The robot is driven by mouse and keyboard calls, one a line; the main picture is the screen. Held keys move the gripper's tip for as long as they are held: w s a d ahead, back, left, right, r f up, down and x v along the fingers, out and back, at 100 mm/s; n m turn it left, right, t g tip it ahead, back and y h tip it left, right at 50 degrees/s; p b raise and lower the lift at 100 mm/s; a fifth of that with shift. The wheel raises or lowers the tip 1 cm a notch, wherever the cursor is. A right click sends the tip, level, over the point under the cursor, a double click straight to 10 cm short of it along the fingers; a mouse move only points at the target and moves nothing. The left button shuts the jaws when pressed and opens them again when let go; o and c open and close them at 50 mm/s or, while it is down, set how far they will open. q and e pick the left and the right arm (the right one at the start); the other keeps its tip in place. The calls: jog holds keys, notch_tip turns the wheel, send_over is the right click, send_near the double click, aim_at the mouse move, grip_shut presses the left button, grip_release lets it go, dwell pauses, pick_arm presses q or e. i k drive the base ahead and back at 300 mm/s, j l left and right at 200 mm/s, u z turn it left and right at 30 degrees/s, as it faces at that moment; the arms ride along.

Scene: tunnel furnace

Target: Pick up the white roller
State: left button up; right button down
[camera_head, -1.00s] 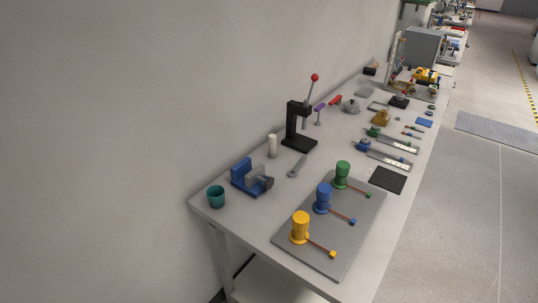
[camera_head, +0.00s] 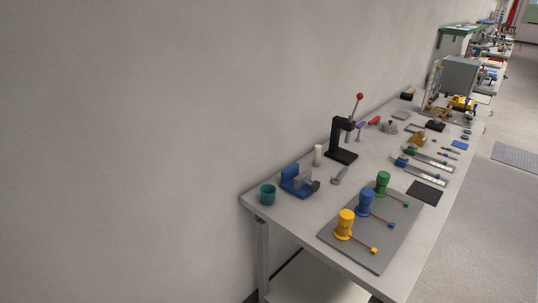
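A small upright white cylinder (camera_head: 318,155), which looks like the white roller, stands on the long grey workbench (camera_head: 292,222) near the wall. It is between the blue vise (camera_head: 297,181) and the black press with a red-knobbed lever (camera_head: 340,142). Nothing is seen touching it. Neither of my grippers is in view.
A teal cup (camera_head: 267,194) stands at the near left corner. A grey plate (camera_head: 383,240) holds yellow, blue and green cylinders with rods. A wrench (camera_head: 339,175) lies near the press. More tools crowd the far bench. Open floor (camera_head: 480,230) lies to the right.

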aim_at(317, 150)
jog(key=i+l+u, duration=0.2)
jog(key=l, duration=0.35)
jog(key=i+l+u, duration=0.2)
jog(key=l, duration=0.35)
jog(key=l+u, duration=0.2)
jog(key=l, duration=0.4)
jog(key=k, duration=0.05)
